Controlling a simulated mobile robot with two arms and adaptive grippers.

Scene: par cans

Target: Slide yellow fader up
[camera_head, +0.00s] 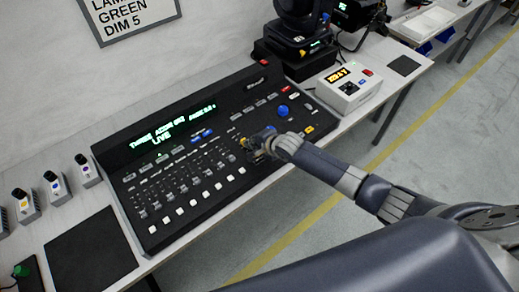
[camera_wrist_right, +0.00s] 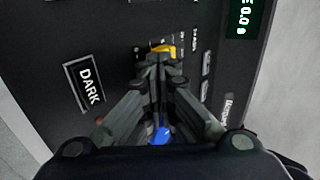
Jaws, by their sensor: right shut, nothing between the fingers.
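The yellow fader cap (camera_head: 244,142) is on the black lighting console (camera_head: 132,176), in its middle right part. It also shows in the right wrist view (camera_wrist_right: 166,49), just past my fingertips and partly hidden by them. My right gripper (camera_head: 254,152) reaches down to the console from the right. In the right wrist view its fingers (camera_wrist_right: 160,66) are together and empty, right beside the yellow cap. I cannot tell whether they touch it. My left gripper is not in view.
A bank of faders (camera_head: 185,182) with white keys lies left of the gripper. A blue knob (camera_head: 283,112) stands behind it. A panel marked DARK (camera_wrist_right: 84,85) is beside the fingers. A white box (camera_head: 349,92) and a black lamp (camera_head: 296,32) stand farther back.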

